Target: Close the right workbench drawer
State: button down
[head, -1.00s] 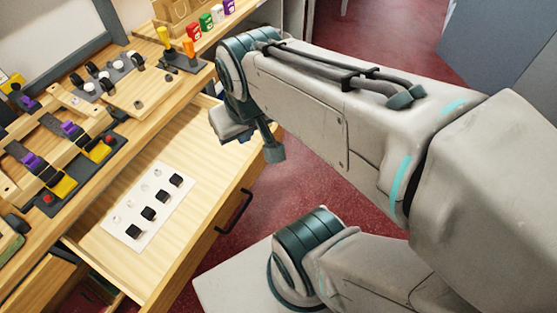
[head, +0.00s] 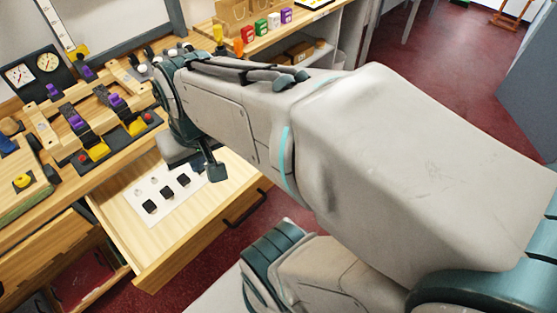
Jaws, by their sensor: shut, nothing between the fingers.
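The right workbench drawer (head: 116,211) stands open, pulled out from under the bench top in the head view. Its pale wooden front carries a dark bar handle (head: 245,207). A white card (head: 150,190) with black square pieces and small clear round ones lies inside. My gripper (head: 212,171) is shut and empty, seen from above over the drawer's far right part. It hides some of the drawer there. I cannot tell whether it touches the drawer.
Another drawer front (head: 45,245) is at the lower left. Red floor (head: 440,75) is clear at upper right.

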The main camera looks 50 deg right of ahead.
jog(key=w+d+f+m+t+y+b, duration=0.15)
jog(key=d+f+m+y+b, duration=0.35)
jog(key=d+f+m+b, duration=1.3)
jog(key=s+d+f+m+t+h+b, duration=0.3)
jog(key=s+d+f+m+t, duration=0.15)
jog(key=d+f+m, duration=0.3)
jog(key=s+d+f+m+t+h+b, duration=0.2)
jog(key=s+d+f+m+t+b, duration=0.1)
jog(key=s+d+f+m, duration=0.45)
jog(key=r+b+x, duration=0.1)
jog(key=x, duration=0.6)
jog(key=w+d+r+b+x, duration=0.1)
jog(key=x, duration=0.6)
jog(key=shift+w+d+b, duration=0.25)
jog(key=shift+w+b, duration=0.05)
jog(key=shift+b, duration=0.1)
jog(key=shift+r, duration=0.1)
